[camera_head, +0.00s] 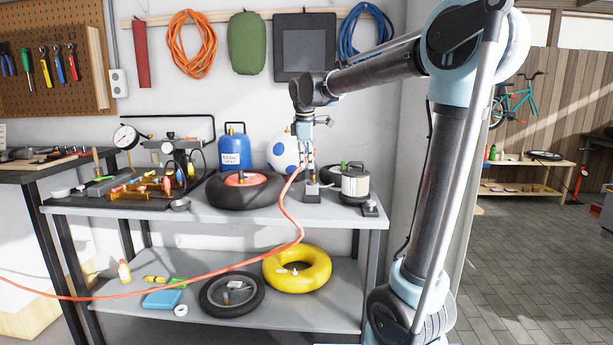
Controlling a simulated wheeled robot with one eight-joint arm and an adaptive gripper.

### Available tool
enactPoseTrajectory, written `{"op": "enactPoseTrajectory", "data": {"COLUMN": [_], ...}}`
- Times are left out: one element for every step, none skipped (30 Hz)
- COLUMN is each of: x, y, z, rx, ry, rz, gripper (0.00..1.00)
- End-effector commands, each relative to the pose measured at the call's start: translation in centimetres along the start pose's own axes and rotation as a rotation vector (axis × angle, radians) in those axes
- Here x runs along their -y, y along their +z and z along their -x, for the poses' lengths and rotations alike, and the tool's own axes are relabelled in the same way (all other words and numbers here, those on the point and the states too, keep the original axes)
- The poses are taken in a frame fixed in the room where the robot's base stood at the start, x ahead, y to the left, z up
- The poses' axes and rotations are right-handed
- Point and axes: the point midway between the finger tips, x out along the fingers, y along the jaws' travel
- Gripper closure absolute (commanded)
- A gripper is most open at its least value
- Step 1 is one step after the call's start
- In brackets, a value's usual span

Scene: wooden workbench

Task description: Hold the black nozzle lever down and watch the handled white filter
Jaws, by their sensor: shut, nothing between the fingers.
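My gripper (308,168) points down over the right half of the bench's upper shelf, fingers shut and empty. Just under the fingertips is a small dark nozzle fitting (312,193) on the shelf, with the orange hose (298,215) running up to it. The black lever is too small to make out, and I cannot tell whether the fingertips touch it. The handled white filter (355,184), a white cylinder with a dark top and base, stands upright just right of the gripper. Its inside is too small to read.
A black tyre with a red hub (243,189) lies close left of the gripper. A blue bottle (235,148) and a white-and-blue ball (284,152) stand behind. A small dark block (370,208) sits near the right front edge. The hose crosses the front.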

Motion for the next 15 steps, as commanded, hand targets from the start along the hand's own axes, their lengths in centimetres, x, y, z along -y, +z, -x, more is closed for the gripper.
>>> {"op": "enactPoseTrajectory", "data": {"x": [-0.1, -0.2, -0.4, -0.4, -0.5, -0.7, -0.7, -0.8, -0.9, -1.0, -1.0, -1.1, -1.1, -1.2, -1.2], "y": [0.0, 0.0, 0.0, 0.0, 0.0, 0.0, 0.0, 0.0, 0.0, 0.0, 0.0, 0.0, 0.0, 0.0, 0.0], "z": [1.0, 1.6, 2.3, 2.9, 3.4, 4.0, 4.6, 5.0, 5.5, 6.0, 6.3, 6.7, 6.9, 7.2, 7.4], "rx": [0.0, 0.0, 0.0, 0.0, 0.0, 0.0, 0.0, 0.0, 0.0, 0.0, 0.0, 0.0, 0.0, 0.0, 0.0], "ry": [0.0, 0.0, 0.0, 0.0, 0.0, 0.0, 0.0, 0.0, 0.0, 0.0, 0.0, 0.0, 0.0, 0.0, 0.0], "rz": [0.0, 0.0, 0.0, 0.001, 0.001, 0.0, 0.0, 0.0, 0.0, 0.0, 0.0, 0.0, 0.0, 0.0, 0.0], "gripper": [1.0, 1.0, 1.0, 1.0, 1.0, 1.0, 1.0, 1.0, 1.0, 1.0, 1.0, 1.0, 1.0, 1.0, 1.0]}}
